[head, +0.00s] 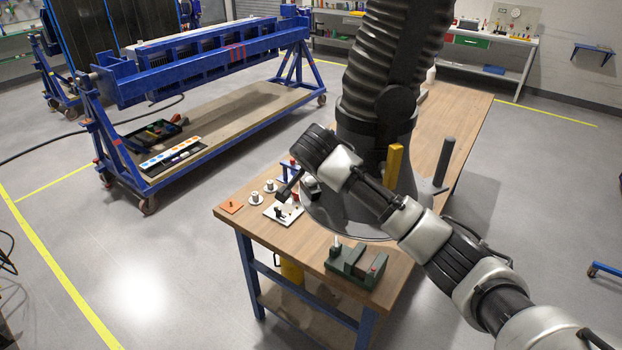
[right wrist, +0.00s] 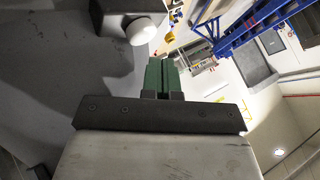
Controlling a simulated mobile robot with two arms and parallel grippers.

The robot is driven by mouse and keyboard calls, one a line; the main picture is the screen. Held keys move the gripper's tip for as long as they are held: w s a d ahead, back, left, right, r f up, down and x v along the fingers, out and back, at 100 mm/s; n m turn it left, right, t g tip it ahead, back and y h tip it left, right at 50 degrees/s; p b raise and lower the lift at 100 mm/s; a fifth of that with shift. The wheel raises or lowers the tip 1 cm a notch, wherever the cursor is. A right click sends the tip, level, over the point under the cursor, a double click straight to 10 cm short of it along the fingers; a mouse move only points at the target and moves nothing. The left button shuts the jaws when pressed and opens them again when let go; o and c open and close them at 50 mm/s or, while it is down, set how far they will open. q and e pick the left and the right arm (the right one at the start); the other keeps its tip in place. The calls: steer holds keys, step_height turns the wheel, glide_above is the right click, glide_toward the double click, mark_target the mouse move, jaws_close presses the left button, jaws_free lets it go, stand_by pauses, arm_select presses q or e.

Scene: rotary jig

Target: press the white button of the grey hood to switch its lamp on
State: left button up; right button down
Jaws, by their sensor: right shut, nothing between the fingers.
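The grey hood (head: 331,211) hangs over the wooden table in the head view, under a dark ribbed hose. Its left side is partly covered by my right arm. In the right wrist view the hood is the large grey surface (right wrist: 45,75) at the left. The round white button (right wrist: 140,31) sticks out from a dark box (right wrist: 112,18) at the top. My right gripper (right wrist: 162,62) is shut and empty, its green fingers below and right of the button in the picture, visibly apart from it. The lamp is hidden. My left gripper is not in view.
The wooden table (head: 237,218) carries white spools (head: 256,198), a white plate with small dark parts (head: 284,212) and a green fixture (head: 356,264). A yellow post (head: 394,163) and a dark post (head: 444,160) stand near the hood. A blue rotary jig (head: 210,62) stands behind left.

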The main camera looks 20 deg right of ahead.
steer(key=shift+f, duration=0.1)
stand_by(0.4)
steer(key=shift+f, duration=0.35)
steer(key=shift+s+a+f, duration=0.1)
steer(key=shift+f, duration=0.45)
stand_by(0.7)
steer(key=shift+r, duration=0.1)
steer(key=shift+d+r+p, duration=0.2)
steer(key=shift+r+p, duration=0.4)
steer(key=shift+r, duration=0.2)
steer(key=shift+w+r, duration=0.2)
steer(key=shift+r, duration=2.8)
